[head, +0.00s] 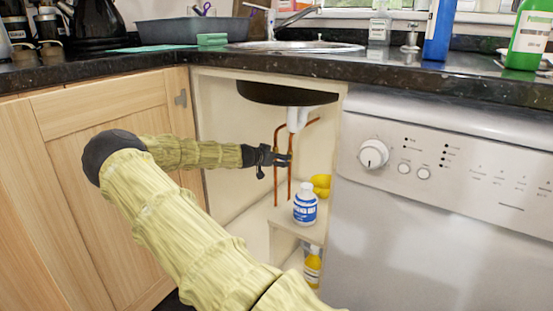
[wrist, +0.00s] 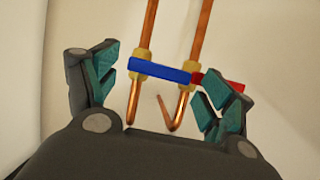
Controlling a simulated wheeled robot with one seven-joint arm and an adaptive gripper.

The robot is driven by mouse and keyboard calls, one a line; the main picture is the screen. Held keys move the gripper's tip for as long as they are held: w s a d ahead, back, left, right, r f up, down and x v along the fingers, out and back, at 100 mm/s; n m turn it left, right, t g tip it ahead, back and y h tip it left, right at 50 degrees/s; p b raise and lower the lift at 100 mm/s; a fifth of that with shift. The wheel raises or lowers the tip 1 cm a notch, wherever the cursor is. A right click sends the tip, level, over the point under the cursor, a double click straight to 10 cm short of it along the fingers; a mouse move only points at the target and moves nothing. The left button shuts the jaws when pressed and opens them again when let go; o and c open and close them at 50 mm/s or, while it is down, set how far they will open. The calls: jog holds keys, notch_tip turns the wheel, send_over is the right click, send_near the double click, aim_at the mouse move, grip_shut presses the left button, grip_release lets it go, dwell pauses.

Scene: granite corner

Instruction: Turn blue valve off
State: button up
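Two copper pipes (head: 290,182) run upright inside the open cupboard under the sink. In the wrist view, the blue valve handle (wrist: 160,71) lies crosswise to the pipes, from the left pipe's brass fitting towards the right pipe. A red valve handle (wrist: 232,84) extends rightwards from the right pipe, partly hidden by my right finger. My gripper (head: 284,160) reaches into the cupboard in front of the pipes. In the wrist view, my gripper (wrist: 163,92) is open, with its fingers apart on either side of the blue handle. Contact with either handle cannot be told.
A white bottle with a blue label (head: 305,204) and yellow items (head: 321,185) stand on the cupboard shelf below my gripper. A yellow bottle (head: 312,267) stands lower. The sink bowl (head: 286,93) hangs above. A wooden door (head: 105,160) and dishwasher (head: 430,220) flank the opening.

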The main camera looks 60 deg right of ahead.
jog(key=c, duration=0.7)
jog(key=shift+r+p, duration=0.2)
jog(key=shift+p, duration=0.1)
jog(key=shift+w+f+n+p, duration=0.15)
jog(key=shift+n+p, duration=0.15)
jog(key=shift+p, duration=0.25)
jog(key=shift+c, duration=0.4)
jog(key=o, duration=1.2)
jog(key=shift+f, duration=0.15)
jog(key=shift+c, duration=0.2)
jog(key=v, duration=1.2)
